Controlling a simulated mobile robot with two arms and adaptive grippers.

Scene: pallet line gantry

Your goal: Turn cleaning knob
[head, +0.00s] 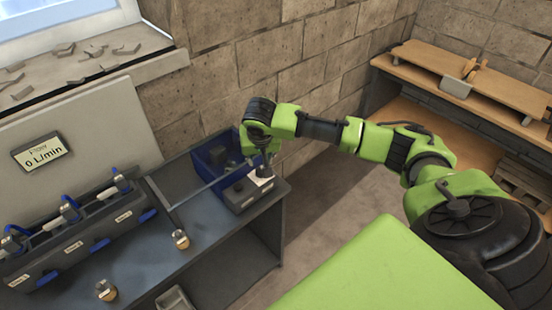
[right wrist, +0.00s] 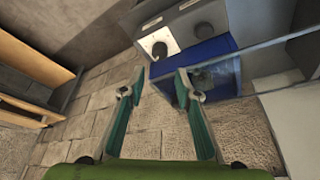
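A grey control box (head: 245,196) sits at the right end of the dark bench in the head view. It carries a dark knob on a white plate, which shows in the right wrist view (right wrist: 160,49), and a second dark knob (right wrist: 203,30) on its grey face. I cannot read which one is the cleaning knob. My right gripper (right wrist: 156,84) is open and empty, its two fingers apart and short of the knobs. In the head view the right gripper (head: 264,158) is just above the box and partly covers the white plate (head: 262,180). My left gripper is out of view.
A blue bin (head: 211,158) stands directly behind the control box. A rack with blue-handled valves (head: 80,228) and two small labelled brass pieces (head: 181,239) are on the bench (head: 165,272). A flow display (head: 41,152) reads 0 L/min. A wooden shelf (head: 480,85) is at right.

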